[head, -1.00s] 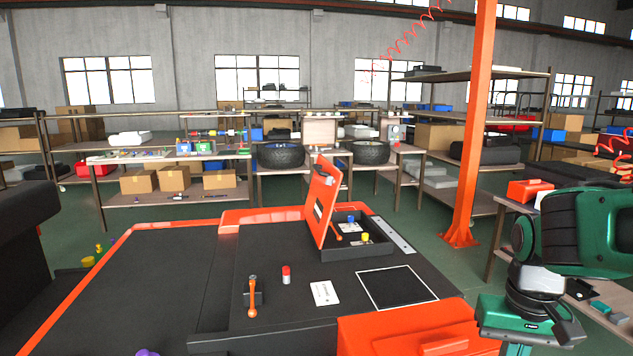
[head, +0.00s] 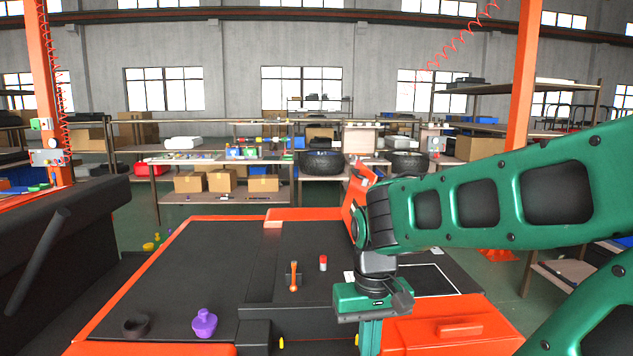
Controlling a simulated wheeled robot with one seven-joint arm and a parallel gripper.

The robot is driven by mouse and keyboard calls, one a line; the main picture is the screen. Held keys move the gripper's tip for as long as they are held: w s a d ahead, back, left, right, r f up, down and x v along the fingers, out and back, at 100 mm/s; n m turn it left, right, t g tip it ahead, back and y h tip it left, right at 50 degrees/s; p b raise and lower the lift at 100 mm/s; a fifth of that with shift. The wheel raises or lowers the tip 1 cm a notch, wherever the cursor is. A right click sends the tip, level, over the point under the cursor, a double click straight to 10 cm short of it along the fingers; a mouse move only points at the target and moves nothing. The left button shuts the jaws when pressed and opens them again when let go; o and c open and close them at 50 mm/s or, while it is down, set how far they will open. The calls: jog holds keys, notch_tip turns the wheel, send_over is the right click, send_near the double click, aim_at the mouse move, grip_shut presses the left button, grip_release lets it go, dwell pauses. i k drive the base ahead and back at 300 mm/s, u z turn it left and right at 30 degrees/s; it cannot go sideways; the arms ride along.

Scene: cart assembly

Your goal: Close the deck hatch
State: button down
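The deck hatch is an orange lid (head: 357,186) standing open on the cart's dark deck (head: 258,262) in the head view. My arm crosses in front of it, so only its upper left part shows. The compartment beside the lid is hidden behind my arm. My gripper (head: 370,336) points down near the front edge of the deck, nearer to me than the lid and apart from it. Its fingertips are not clearly visible, so I cannot tell whether it is open or shut.
An orange-handled lever (head: 294,277) and a red-and-white button-like piece (head: 323,263) stand on the deck. A purple knob-shaped piece (head: 204,323) and a dark ring (head: 136,326) sit at the front left. An orange box (head: 445,334) is right of my gripper.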

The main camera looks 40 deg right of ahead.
aim_at(355, 195)
jog(key=u, duration=1)
jog(key=k, duration=1.45)
jog(key=z, duration=2.2)
jog(key=i, duration=1)
jog(key=u, duration=0.05)
